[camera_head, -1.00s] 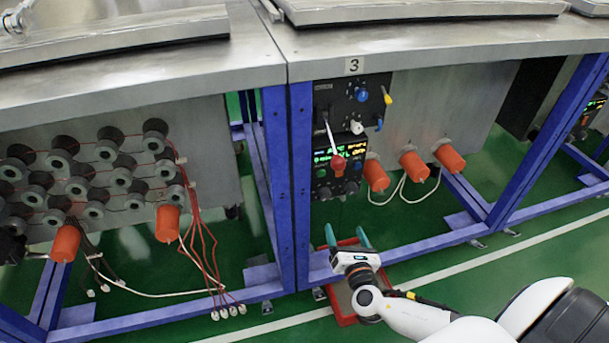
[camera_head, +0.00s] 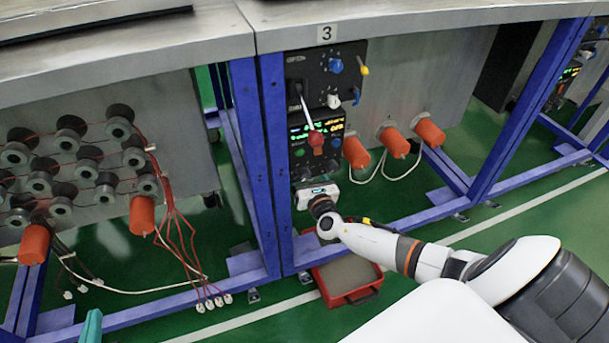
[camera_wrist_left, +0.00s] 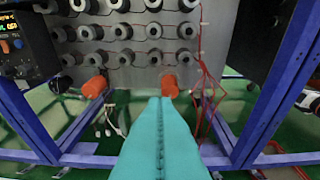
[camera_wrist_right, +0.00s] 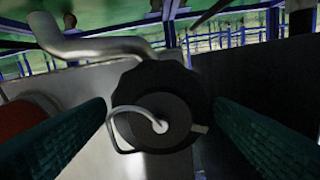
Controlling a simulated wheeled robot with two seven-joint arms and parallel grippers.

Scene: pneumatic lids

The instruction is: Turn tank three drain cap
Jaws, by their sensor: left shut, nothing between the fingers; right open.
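The tank marked 3 (camera_head: 326,33) has a grey metal front with a black control panel (camera_head: 330,75). My right gripper (camera_wrist_right: 165,115) is at the bottom of that panel in the head view, where its fingers are hidden. In the right wrist view its teal fingers are open on either side of a round black cap (camera_wrist_right: 150,85) with a bent wire loop. I cannot tell whether they touch it. This looks like the drain cap; in the head view it is hidden. My left gripper (camera_wrist_left: 160,102) is shut and empty; its tip shows at the head view's bottom left (camera_head: 90,325).
Blue frame posts (camera_head: 275,150) stand left of the panel. Orange caps (camera_head: 357,152) with white cables are to its right. A red tray (camera_head: 350,280) lies on the green floor below. The neighbouring tank, with several grey spools (camera_head: 70,140) and hanging red wires, is at left.

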